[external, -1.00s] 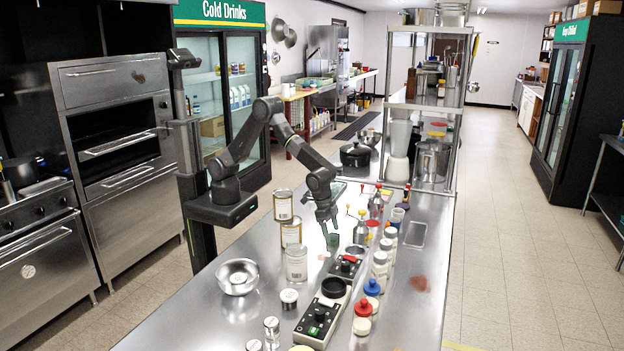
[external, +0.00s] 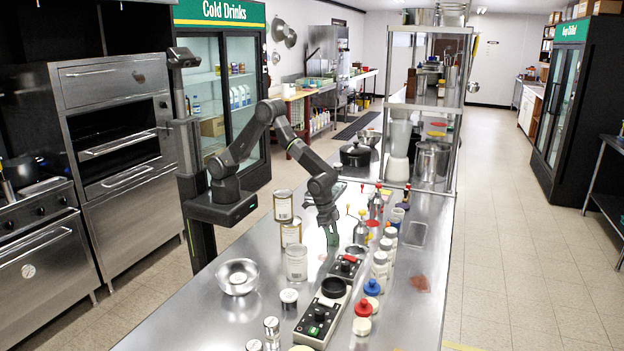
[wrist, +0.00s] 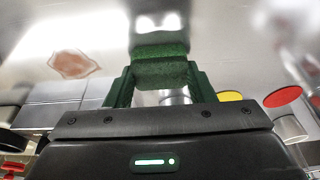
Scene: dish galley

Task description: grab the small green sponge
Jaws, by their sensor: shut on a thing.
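My gripper (external: 331,236) hangs over the steel counter (external: 400,310), fingers pointing down, to the right of the stacked cans. In the wrist view, the green fingers of my gripper (wrist: 160,88) are shut on the small green sponge (wrist: 163,72), which sits between them. A green reflection of it shows on the shiny steel beyond. In the external view the sponge cannot be told apart from the green fingertips. Whether the sponge touches the counter is unclear.
Cans (external: 291,232) stand close on the left, with a metal bowl (external: 237,277) nearer the camera. Several bottles (external: 379,268) line the right. A black control box (external: 324,314) lies in front. The counter's right strip is mostly clear, with a reddish stain (external: 420,284).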

